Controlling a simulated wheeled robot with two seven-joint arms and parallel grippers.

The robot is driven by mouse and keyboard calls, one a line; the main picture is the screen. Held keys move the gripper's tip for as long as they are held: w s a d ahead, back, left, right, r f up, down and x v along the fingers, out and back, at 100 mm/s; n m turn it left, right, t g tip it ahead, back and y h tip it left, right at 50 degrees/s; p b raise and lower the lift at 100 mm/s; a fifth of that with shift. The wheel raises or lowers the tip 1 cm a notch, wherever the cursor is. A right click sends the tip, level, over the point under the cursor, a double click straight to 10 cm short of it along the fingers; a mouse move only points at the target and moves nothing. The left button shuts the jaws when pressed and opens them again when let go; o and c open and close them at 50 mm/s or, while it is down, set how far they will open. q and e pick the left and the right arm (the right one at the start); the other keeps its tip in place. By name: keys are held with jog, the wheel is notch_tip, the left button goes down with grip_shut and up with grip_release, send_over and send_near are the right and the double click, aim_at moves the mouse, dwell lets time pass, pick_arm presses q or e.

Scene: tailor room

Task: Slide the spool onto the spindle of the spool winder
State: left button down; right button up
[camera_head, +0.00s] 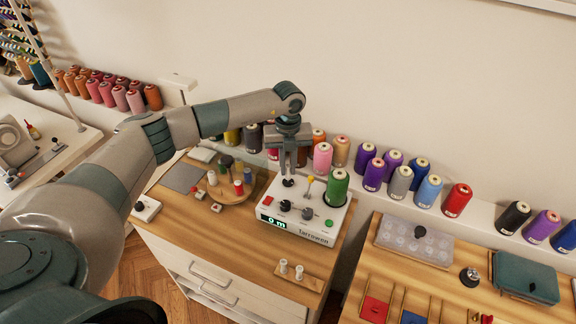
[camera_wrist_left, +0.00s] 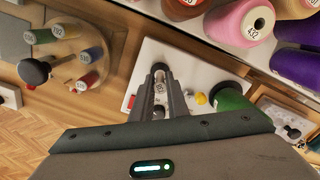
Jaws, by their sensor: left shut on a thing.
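The spool winder (camera_head: 300,222) is a white box with a green display, dark knobs and a red button, standing on a wooden-topped cabinet. A large green thread cone (camera_head: 338,187) stands on its right side. My left gripper (camera_head: 288,171) points down over the winder's back left part, just above a dark round part (camera_head: 288,182). Its jaws are shut on a small spool (camera_wrist_left: 160,87), which shows only as a pale end between the fingertips in the wrist view. The fingers hide most of the spool and the spindle, so I cannot tell whether they touch. My right gripper is not in view.
A round wooden tray (camera_head: 219,197) with several small coloured spools stands left of the winder. A small wooden board (camera_head: 299,279) with two white spools lies in front. Thread cones (camera_head: 323,158) line the shelf behind. A second table (camera_head: 455,285) holds boxes at right.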

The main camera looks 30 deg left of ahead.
pick_arm(q)
jog(key=shift+f+b, duration=0.4)
jog(key=shift+f, duration=0.3)
jog(key=c, duration=1.6)
grip_release()
jog(key=shift+c, duration=0.2)
jog(key=shift+r, duration=0.1)
jog(key=shift+r+b, duration=0.35)
jog(key=shift+r, duration=0.35)
notch_tip(320, 180, up, 16)
jog(key=b, duration=0.5)
jog(key=shift+s+f, duration=0.1)
jog(key=shift+f, duration=0.05)
